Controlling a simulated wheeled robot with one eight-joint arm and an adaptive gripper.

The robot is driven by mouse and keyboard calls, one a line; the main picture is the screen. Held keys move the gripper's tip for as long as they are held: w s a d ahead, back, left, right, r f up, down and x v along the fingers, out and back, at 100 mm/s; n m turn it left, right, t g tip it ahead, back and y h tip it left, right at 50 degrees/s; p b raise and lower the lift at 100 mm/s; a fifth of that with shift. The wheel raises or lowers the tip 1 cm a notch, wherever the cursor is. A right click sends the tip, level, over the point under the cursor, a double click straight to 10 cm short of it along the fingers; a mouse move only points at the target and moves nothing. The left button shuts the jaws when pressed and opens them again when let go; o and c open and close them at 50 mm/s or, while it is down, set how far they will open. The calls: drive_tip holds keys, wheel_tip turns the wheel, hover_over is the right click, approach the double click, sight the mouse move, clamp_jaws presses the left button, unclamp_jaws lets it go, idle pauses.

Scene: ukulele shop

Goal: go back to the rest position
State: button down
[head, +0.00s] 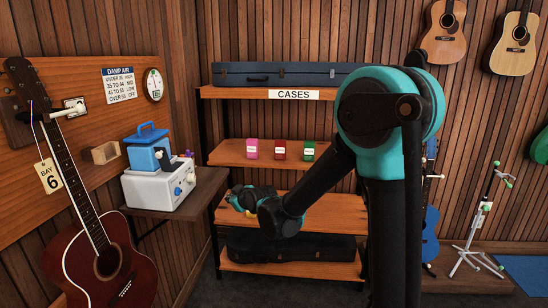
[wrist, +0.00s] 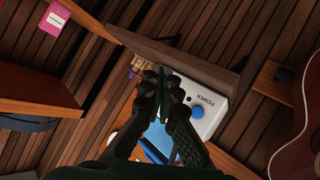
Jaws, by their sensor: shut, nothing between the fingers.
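My gripper (wrist: 161,78) is shut and empty in the wrist view, its fingertips together in front of a wooden ledge edge and the white box marked POWER (wrist: 207,113). In the head view my gripper (head: 238,199) is small and dark, at the end of my teal and black arm. It shows right of the white box with a blue top (head: 160,187), in front of the case shelves. Its fingers are too small there to make out clearly.
A side shelf (head: 185,208) carries the white box at the left wall. A red-brown guitar (head: 100,259) with a BAY 6 tag hangs at left. Shelves (head: 268,155) hold three small packets and cases. A white stand (head: 476,236) stands at right.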

drive_tip(key=s+d+f+m+g+h, duration=0.1)
drive_tip(key=s+d+f+m+h, duration=0.3)
drive_tip(key=d, duration=0.6)
drive_tip(key=s+d+f+m+g, duration=0.1)
drive_tip(key=s+d+f+m, duration=0.1)
drive_tip(key=s+d, duration=0.65)
drive_tip(key=s+d+f+m+g+h, duration=0.2)
drive_tip(key=s+d, duration=0.1)
drive_tip(key=d, duration=1)
drive_tip(key=s+d+f+m+g, duration=0.1)
drive_tip(key=s+d+f+m, duration=0.1)
drive_tip(key=s, duration=0.3)
drive_tip(key=s+d+f+m+g+h, duration=0.1)
drive_tip(key=s+d+f, duration=0.1)
drive_tip(key=s+d, duration=0.2)
drive_tip(key=shift+s+d+f+m+h, duration=0.3)
drive_tip(key=shift+s+m, duration=0.1)
drive_tip(key=shift+s, duration=0.45)
